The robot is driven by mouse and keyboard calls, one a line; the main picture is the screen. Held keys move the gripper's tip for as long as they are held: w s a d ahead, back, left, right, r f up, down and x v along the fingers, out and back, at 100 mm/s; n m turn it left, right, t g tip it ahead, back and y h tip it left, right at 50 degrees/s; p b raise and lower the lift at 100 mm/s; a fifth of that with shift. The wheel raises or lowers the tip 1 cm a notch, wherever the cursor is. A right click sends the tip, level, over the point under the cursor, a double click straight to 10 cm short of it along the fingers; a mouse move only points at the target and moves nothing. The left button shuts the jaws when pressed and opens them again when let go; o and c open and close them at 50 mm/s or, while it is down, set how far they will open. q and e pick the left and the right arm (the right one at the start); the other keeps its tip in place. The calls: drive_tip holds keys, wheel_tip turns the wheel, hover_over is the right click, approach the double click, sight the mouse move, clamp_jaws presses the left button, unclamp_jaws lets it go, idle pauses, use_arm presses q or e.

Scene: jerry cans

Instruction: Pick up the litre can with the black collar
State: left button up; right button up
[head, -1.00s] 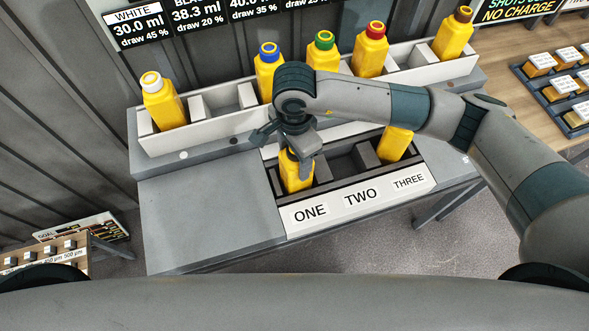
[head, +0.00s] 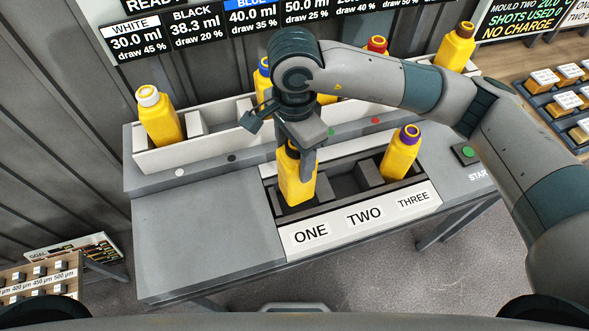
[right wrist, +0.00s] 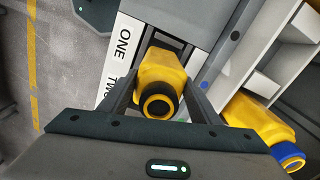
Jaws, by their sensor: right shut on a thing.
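The litre can with the black collar (right wrist: 158,98) is yellow, and its black ring faces the right wrist camera. In the head view its yellow body (head: 294,184) is at slot ONE of the dark rack (head: 347,187), with its collar hidden by my gripper. My right gripper (head: 300,160) points down and is shut on the can near its top. In the right wrist view its fingers (right wrist: 160,98) lie on both sides of the can. The can sits high in the slot; I cannot tell whether its bottom is clear of the rack. My left gripper is not in view.
A yellow can with a purple collar (head: 402,155) stands in slot THREE; slot TWO looks empty. Behind, a white rack (head: 160,160) holds cans with white (head: 160,115), blue (right wrist: 265,125), red (head: 376,46) and brown (head: 456,46) collars. The grey tabletop (head: 205,235) at left is clear.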

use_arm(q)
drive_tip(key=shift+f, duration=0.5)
use_arm(e)
drive_tip(key=shift+r, duration=1.15)
